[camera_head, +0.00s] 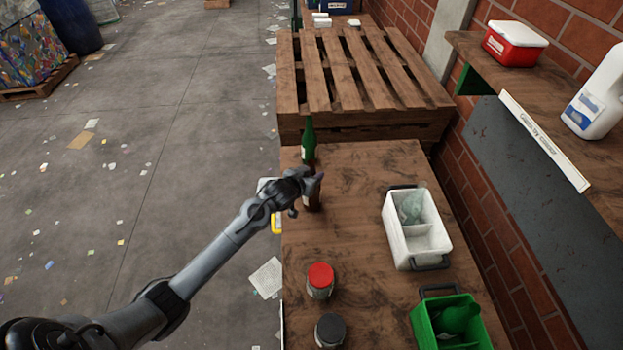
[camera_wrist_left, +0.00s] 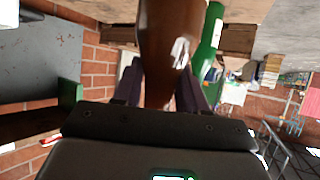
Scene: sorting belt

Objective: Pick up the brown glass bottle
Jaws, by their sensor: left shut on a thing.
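The brown glass bottle (camera_head: 313,203) is upright at the left edge of the wooden table, partly hidden by my left gripper (camera_head: 311,186). In the left wrist view the brown bottle (camera_wrist_left: 165,38) lies between the two dark fingers of my left gripper (camera_wrist_left: 160,88), which is shut on it. I cannot tell whether its base touches the table. A green bottle (camera_head: 308,140) stands just behind it; it also shows beside the brown bottle in the left wrist view (camera_wrist_left: 211,38). My right gripper is not in view.
On the table (camera_head: 350,240) are a red-lidded jar (camera_head: 320,279), a dark-lidded jar (camera_head: 329,330), a white divided crate (camera_head: 391,226) and a green crate (camera_head: 424,325). Pallets (camera_head: 370,118) stand behind. A shelf (camera_head: 545,95) juts out at right. The table's middle is clear.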

